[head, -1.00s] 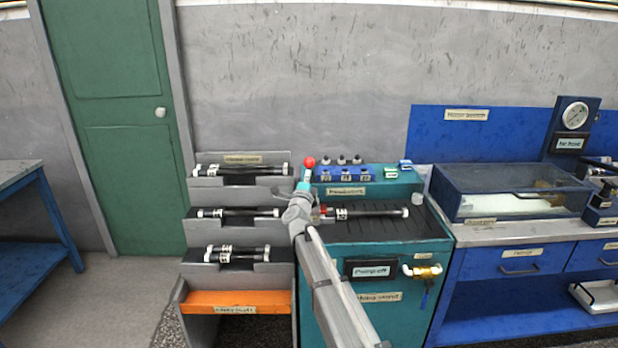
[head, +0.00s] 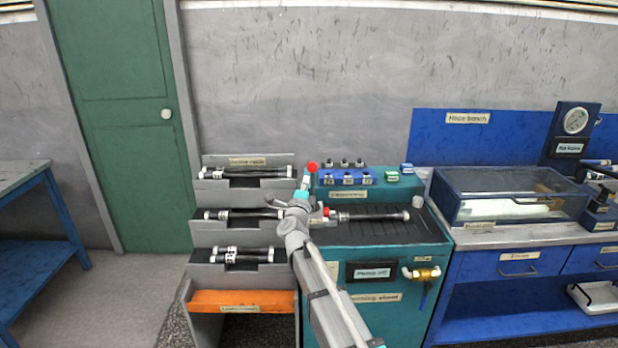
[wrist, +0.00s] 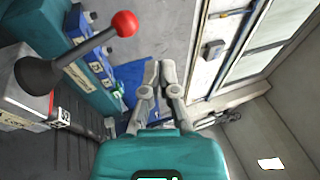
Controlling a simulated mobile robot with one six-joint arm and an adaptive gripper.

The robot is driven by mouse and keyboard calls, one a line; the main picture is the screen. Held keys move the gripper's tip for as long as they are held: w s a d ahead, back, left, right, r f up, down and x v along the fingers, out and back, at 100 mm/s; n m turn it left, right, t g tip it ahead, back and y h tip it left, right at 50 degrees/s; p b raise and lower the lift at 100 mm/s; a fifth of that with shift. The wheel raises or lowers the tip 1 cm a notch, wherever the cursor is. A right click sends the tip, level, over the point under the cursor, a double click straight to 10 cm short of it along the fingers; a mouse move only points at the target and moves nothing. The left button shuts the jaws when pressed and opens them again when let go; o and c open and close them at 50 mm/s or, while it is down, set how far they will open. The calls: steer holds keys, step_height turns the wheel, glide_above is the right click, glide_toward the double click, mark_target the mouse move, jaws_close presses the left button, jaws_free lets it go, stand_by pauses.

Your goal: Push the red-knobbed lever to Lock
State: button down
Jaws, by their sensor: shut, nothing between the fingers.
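The red knob (head: 312,166) of the lever shows just above my gripper in the head view, at the left back of the teal station. In the wrist view the red knob (wrist: 125,23) tops a thin metal shaft that leans from a dark round boot (wrist: 38,75). My gripper (wrist: 165,72) is shut and empty, its fingertips close together to the right of and below the knob, apart from it in that picture. In the head view my gripper (head: 305,183) overlaps the lever's lower part, so contact there cannot be told. No Lock marking is readable.
The teal station (head: 420,240) carries a hose on its black top and a blue block (head: 345,177) with several fittings behind. A stepped grey rack (head: 240,187) with hoses stands close on the left. A blue bench with a clear-lidded box (head: 515,190) is on the right.

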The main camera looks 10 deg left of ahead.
steer(key=shift+s+r+p, duration=0.3)
steer(key=shift+s+r, duration=0.1)
steer(key=shift+s, duration=0.45)
steer(key=shift+s+r+p, duration=0.25)
steer(key=shift+s+r, duration=0.15)
steer(key=shift+s, duration=0.45)
steer(key=s+d+f+n+g+y, duration=0.3)
steer(key=s+d+f+n+g, duration=0.25)
steer(key=d+f+n, duration=0.3)
steer(key=s+d+f+n+g+y, duration=0.2)
steer(key=s+d+f+n+g, duration=0.2)
steer(key=d+f+n+g, duration=0.4)
steer(key=s+d+f+n+g+h, duration=0.2)
steer(key=s+d+f+g+h, duration=0.15)
steer(key=s+d+f, duration=0.45)
steer(key=s+d+r+g+h, duration=0.15)
steer(key=s+d+g, duration=0.25)
steer(key=s+d, duration=0.6)
step_height(320, 180, up, 12)
steer(key=p, duration=1.3)
steer(key=shift+s+a+r+p, duration=0.25)
steer(key=shift+a+p, duration=0.05)
steer(key=shift+a, duration=0.1)
